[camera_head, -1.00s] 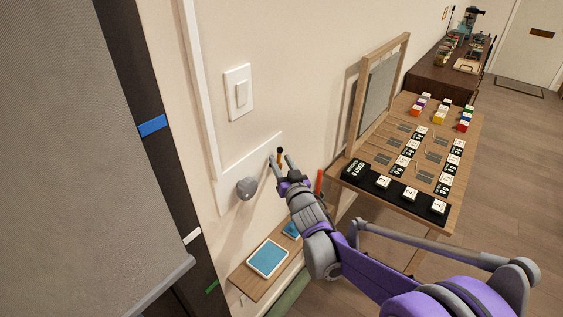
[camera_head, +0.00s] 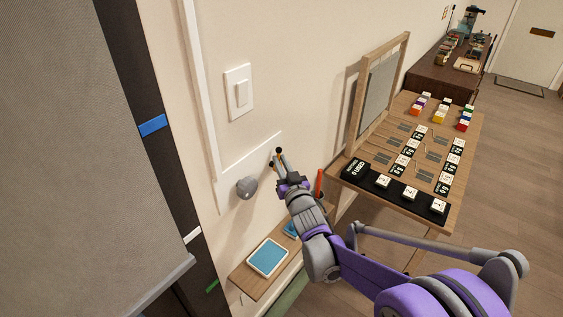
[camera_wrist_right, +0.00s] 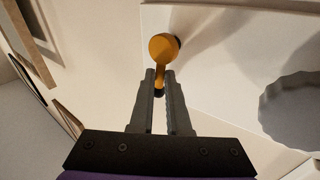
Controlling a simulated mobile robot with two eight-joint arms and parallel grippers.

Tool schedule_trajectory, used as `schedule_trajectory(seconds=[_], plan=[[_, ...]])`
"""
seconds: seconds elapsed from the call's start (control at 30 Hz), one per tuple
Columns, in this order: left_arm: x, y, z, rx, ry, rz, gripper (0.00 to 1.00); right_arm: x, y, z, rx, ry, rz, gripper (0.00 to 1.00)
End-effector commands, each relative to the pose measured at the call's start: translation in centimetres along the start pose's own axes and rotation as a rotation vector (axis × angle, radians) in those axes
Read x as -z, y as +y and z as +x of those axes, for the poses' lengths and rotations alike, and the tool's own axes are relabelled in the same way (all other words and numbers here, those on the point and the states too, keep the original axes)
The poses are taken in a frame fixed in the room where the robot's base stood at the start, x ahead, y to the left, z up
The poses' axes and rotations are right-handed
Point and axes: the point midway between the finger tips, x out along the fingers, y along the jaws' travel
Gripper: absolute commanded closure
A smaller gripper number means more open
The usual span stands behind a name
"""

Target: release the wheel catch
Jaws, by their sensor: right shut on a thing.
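The wheel catch is a small orange lever with a round head (camera_wrist_right: 164,47) and a black tip, mounted on the white wall panel. In the wrist view its stem runs down between my right gripper's fingers (camera_wrist_right: 160,82), which are shut on it. In the head view my right gripper (camera_head: 278,157) reaches the wall there and mostly hides the catch; a black knob (camera_head: 279,150) shows at the fingertips. The grey scalloped wheel (camera_head: 247,187) sits on the panel left of the gripper, apart from it. It also shows at the right of the wrist view (camera_wrist_right: 292,110). My left gripper is not in view.
A white light switch (camera_head: 238,92) is on the wall above. A small wooden shelf (camera_head: 252,284) with a blue-topped tray is below. A wooden table (camera_head: 397,128) with number tiles and an upright framed panel stands to the right. A grey screen (camera_head: 60,150) fills the left.

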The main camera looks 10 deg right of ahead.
Motion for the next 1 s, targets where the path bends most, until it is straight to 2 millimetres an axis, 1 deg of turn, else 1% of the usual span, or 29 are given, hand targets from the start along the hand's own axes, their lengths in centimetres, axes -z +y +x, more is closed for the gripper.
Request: schedule_trajectory(seconds=[0.2,0.5,0.53,0.67,0.7,1.0], plan=[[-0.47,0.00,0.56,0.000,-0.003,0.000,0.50,-0.27,-0.29,-0.21,0.009,0.060,-0.088,1.00],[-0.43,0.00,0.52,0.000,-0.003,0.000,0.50,-0.14,-0.32,-0.24,0.009,0.066,-0.098,1.00],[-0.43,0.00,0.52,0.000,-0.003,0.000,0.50,-0.14,-0.32,-0.24,0.009,0.066,-0.098,0.82],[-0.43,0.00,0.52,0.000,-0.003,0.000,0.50,-0.14,-0.32,-0.24,0.009,0.065,-0.097,0.58],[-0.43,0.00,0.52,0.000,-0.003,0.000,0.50,-0.14,-0.32,-0.24,0.009,0.065,-0.097,0.55],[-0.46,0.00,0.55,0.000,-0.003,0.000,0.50,-0.16,-0.29,-0.44,0.009,0.065,-0.097,0.55]])
